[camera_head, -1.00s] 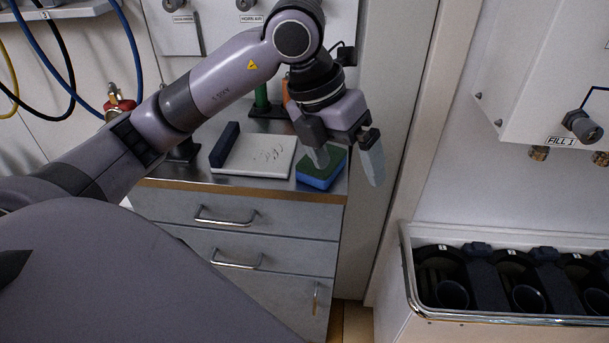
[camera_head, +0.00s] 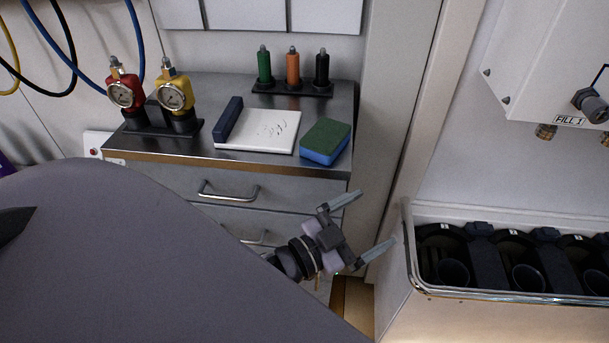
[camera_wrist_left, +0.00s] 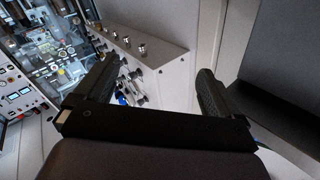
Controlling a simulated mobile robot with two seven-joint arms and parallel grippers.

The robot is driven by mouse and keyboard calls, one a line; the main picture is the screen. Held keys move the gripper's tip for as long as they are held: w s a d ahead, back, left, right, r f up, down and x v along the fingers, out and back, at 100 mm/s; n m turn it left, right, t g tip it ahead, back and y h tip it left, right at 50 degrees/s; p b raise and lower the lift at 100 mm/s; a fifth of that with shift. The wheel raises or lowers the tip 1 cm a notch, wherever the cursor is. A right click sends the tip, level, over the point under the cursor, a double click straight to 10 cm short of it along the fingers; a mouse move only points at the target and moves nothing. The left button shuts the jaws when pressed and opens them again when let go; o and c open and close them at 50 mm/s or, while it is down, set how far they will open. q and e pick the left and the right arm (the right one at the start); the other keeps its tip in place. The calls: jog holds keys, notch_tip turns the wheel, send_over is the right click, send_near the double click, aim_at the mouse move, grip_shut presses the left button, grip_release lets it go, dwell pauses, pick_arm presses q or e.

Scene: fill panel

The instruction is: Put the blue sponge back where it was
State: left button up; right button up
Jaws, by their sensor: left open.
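The blue sponge (camera_head: 325,143) with a green top lies on the right end of the metal counter (camera_head: 190,159), near its front edge. It sits just right of a white board (camera_head: 262,132) with dark marks, apart from it. My left gripper (camera_head: 361,222) is open and empty, below and in front of the counter's right corner, apart from the sponge. In the left wrist view its fingers (camera_wrist_left: 150,88) are spread with nothing between them. The sponge does not show in that view. My right gripper is not in view.
Red (camera_head: 124,95) and yellow (camera_head: 176,95) gauges stand at the counter's left. Green, orange and black bottles stand in a dark rack (camera_head: 291,89) at the back. Drawer handles (camera_head: 228,192) stick out below. A bin (camera_head: 520,294) with dark cups is at right.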

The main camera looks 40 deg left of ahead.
pick_arm(q)
jog(key=s+a+f+n+g+y, duration=0.2)
jog(key=s+f+n+g, duration=0.15)
jog(key=s+f, duration=0.4)
jog(key=s+a+f+n+g+y, duration=0.1)
jog(key=s+f+n+g+y, duration=0.25)
jog(key=f, duration=0.65)
jog(key=shift+m+h, duration=0.45)
jog(key=shift+m, duration=0.45)
jog(key=r+p, duration=0.1)
jog(key=p, duration=0.1)
jog(key=s+r+p, duration=0.1)
jog(key=r, duration=0.1)
jog(key=r+p, duration=0.2)
jog(key=shift+s+a+r+p, duration=0.1)
jog(key=shift+s+a+p, duration=0.15)
jog(key=shift+a+p, duration=0.1)
